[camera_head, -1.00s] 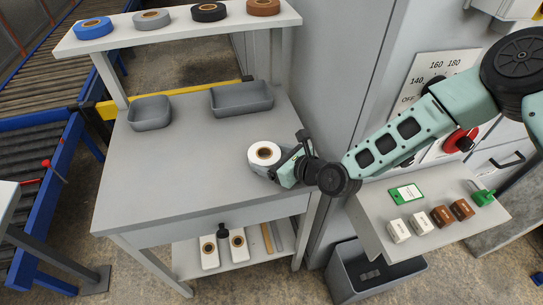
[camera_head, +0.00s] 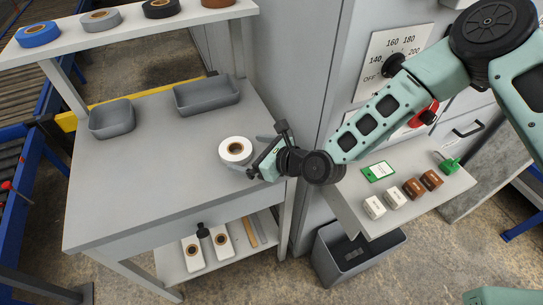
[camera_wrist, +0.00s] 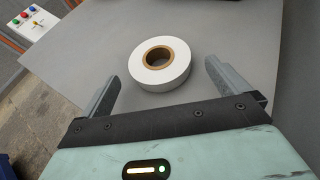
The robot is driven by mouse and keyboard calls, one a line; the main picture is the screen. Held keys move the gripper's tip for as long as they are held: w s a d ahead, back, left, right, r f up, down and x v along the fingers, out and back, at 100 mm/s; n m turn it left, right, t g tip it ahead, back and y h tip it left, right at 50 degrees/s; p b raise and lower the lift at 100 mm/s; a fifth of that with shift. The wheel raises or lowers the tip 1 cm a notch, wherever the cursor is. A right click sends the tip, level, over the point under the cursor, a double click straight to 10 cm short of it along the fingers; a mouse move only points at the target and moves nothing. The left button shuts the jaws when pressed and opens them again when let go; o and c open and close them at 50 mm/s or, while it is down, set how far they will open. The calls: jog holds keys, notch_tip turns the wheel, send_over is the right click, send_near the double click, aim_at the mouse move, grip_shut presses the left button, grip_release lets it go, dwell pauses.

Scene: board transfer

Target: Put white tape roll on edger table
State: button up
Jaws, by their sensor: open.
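The white tape roll (camera_head: 236,149) with a brown core lies flat on the grey table (camera_head: 150,190), near its right side. The wrist view shows the roll (camera_wrist: 170,77) just beyond and between the fingertips, apart from both fingers. My gripper (camera_head: 258,152) is open and empty, low over the tabletop at the right of the roll. In the wrist view the two fingers of my gripper (camera_wrist: 160,82) stand wide apart. I cannot tell for sure which surface is called the edger table.
Two grey bins (camera_head: 207,95) (camera_head: 112,119) stand at the back of the table. A raised shelf (camera_head: 130,28) holds several tape rolls. A tall grey cabinet (camera_head: 290,60) stands close on the right. A small side shelf (camera_head: 350,205) holds blocks and a green tag. The table's front left is clear.

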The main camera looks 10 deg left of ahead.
jog(key=b+v, duration=0.1)
jog(key=v, duration=0.8)
jog(key=shift+d, duration=0.1)
jog(key=s+d+r+n+g+h, duration=0.2)
jog(key=s+d+r+n+h, duration=0.3)
jog(key=n, duration=1)
jog(key=s+d+r+n+g+h, duration=0.3)
jog(key=s+d+r+n+h, duration=0.3)
jog(key=s+d+r+n, duration=0.5)
jog(key=s+d+n, duration=0.2)
jog(key=s+n, duration=0.1)
jog(key=n, duration=0.1)
jog(key=shift+d+n+g+h, duration=0.3)
jog(key=shift+d+n, duration=0.05)
jog(key=shift+n, duration=0.05)
jog(key=shift+w, duration=0.1)
